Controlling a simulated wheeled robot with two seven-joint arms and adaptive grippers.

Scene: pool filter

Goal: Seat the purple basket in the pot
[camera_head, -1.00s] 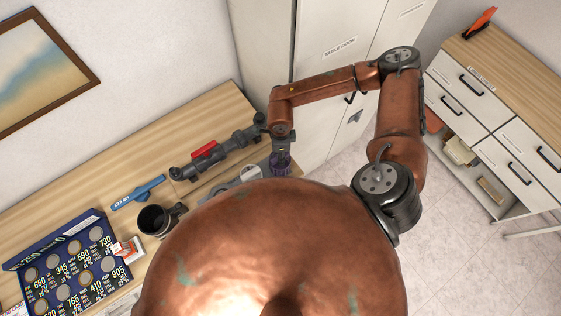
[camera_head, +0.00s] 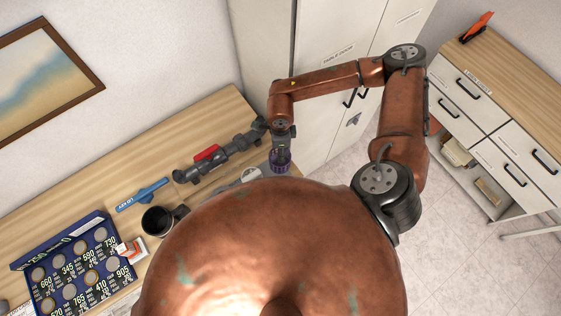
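The purple basket (camera_head: 280,167) is at the tip of my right gripper (camera_head: 280,153), near the right end of the wooden bench and close to the white cabinet. The gripper points down and its dark fingers appear shut on the basket; the basket's lower part is hard to see. A dark, open-topped round pot (camera_head: 157,221) stands upright on the bench to the left, apart from the basket. Its inside looks dark and empty. My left gripper is not in view.
A grey pipe assembly with a red handle (camera_head: 207,153) lies behind the pot. A pale round part (camera_head: 250,174) lies left of the basket.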

